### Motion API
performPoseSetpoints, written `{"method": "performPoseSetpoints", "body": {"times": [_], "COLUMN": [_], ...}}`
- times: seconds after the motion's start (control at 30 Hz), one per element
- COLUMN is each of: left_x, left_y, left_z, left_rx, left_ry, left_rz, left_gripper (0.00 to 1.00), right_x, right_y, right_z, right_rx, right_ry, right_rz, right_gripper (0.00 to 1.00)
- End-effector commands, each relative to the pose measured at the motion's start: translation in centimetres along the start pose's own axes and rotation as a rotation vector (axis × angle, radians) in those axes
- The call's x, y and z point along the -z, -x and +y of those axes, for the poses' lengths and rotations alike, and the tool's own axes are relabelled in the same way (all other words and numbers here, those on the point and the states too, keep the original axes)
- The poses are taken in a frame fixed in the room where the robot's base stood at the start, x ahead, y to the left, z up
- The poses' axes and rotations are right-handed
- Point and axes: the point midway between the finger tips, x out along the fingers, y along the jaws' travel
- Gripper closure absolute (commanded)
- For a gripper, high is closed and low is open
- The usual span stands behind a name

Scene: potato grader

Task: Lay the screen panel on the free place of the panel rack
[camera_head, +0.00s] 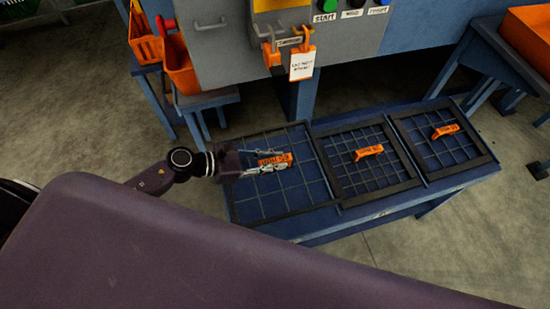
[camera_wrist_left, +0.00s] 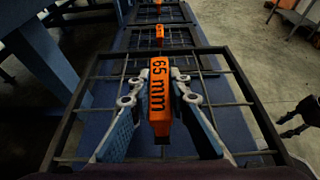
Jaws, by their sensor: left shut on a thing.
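The screen panel (camera_head: 285,197) is a dark frame with a wire grid and an orange handle (camera_wrist_left: 159,92) marked "65 mm". My left gripper (camera_head: 262,164) is shut on that handle, one finger on each side in the left wrist view (camera_wrist_left: 158,108). The panel is over the left end of the blue panel rack (camera_head: 385,210); I cannot tell whether it touches the rack. Two more panels with orange handles lie on the rack, one in the middle (camera_head: 347,175) and one at the right (camera_head: 432,150). A dark part (camera_head: 541,170) at the right edge may be my right gripper.
The grey and blue machine (camera_head: 225,50) with buttons and a hanging tag (camera_head: 302,66) stands behind the rack. Orange bins (camera_head: 180,65) are on a blue stand at the left. Another orange bin (camera_head: 530,35) is at the far right. Bare floor lies in front of the rack.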

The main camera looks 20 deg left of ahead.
Motion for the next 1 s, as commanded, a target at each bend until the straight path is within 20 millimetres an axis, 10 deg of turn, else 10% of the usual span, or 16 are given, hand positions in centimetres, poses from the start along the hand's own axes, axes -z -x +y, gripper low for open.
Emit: {"method": "performPoseSetpoints", "body": {"times": [0.6, 1.0], "left_x": [6.5, 7.3], "left_y": [-2.9, -3.2], "left_z": [0.1, 0.1], "left_rx": [0.000, 0.000], "left_ry": [-0.001, -0.001], "left_rz": [-0.005, -0.005], "left_gripper": [1.00, 1.00], "right_x": [-0.9, -1.0], "right_y": [-6.7, -7.6], "right_z": [1.0, 1.0], "right_rx": [-0.012, -0.012], "right_ry": [0.001, 0.000], "right_rz": [-0.003, -0.003], "right_gripper": [0.60, 0.60]}}
